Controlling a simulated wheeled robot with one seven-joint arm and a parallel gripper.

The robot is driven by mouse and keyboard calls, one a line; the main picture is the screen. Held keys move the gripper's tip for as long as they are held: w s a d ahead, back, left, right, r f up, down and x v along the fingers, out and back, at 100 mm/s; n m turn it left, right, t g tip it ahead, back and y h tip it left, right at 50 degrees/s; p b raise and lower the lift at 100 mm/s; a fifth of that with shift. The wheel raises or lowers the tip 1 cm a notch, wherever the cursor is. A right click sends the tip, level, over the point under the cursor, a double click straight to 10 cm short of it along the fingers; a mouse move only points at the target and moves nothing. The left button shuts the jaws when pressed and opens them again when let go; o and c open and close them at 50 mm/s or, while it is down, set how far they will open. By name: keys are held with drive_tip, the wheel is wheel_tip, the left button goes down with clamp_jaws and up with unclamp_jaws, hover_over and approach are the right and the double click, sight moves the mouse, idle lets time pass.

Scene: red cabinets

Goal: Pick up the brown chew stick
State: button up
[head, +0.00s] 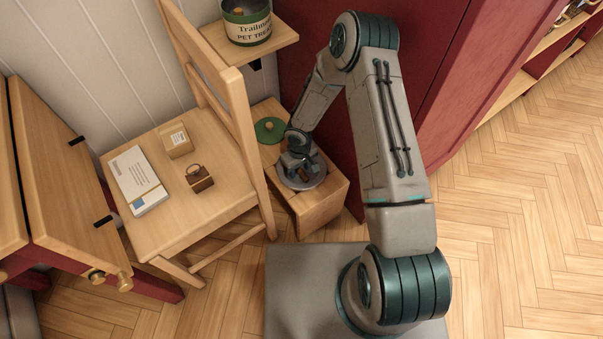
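A small brown stick-like thing (304,175), which looks like the chew stick, shows at the near side of my gripper (300,166). It is over or on a round grey dish (313,184) on a low wooden box (325,199). My gripper points down over the dish, right at the brown piece. The fingers are small and partly hidden by the wrist, so I cannot tell whether they are open or touch the piece.
A green lid (270,130) lies behind the dish. A pet treat tin (247,24) stands on a small shelf (276,42) above. A wooden chair (220,207) on the left bears a white packet (138,181), a small box (176,141) and a brown object (200,179). Red cabinets (430,45) stand behind my arm.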

clamp_jaws()
